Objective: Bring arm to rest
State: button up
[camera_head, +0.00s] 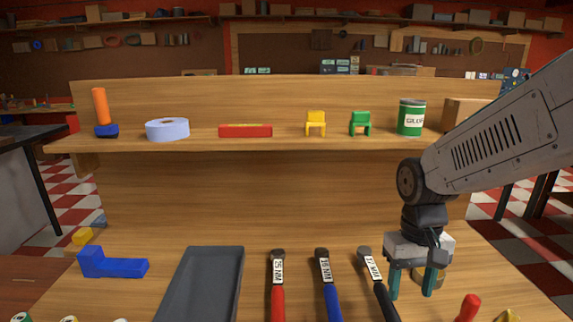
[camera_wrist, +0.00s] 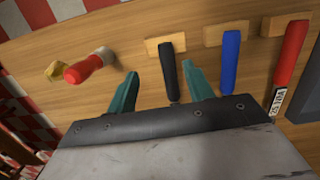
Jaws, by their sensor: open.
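My gripper (camera_head: 411,284) hangs at the right of the workbench with its two teal fingers pointing down. The fingers are apart and hold nothing. My arm comes in from the right edge, bent down at the wrist.
A blue-handled tool (camera_head: 327,285), a red-handled tool (camera_head: 278,285) and a grey tray (camera_head: 200,285) lie to the left. A red-handled item (camera_head: 468,307) is near the front right. The shelf (camera_head: 270,143) behind holds a green can (camera_head: 410,118) and small objects.

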jog(key=s+d+r+t, duration=0.2)
jog(key=s+r, duration=0.7)
jog(key=s, duration=0.5)
jog(key=shift+s+t, duration=0.3)
jog(key=shift+t, duration=0.1)
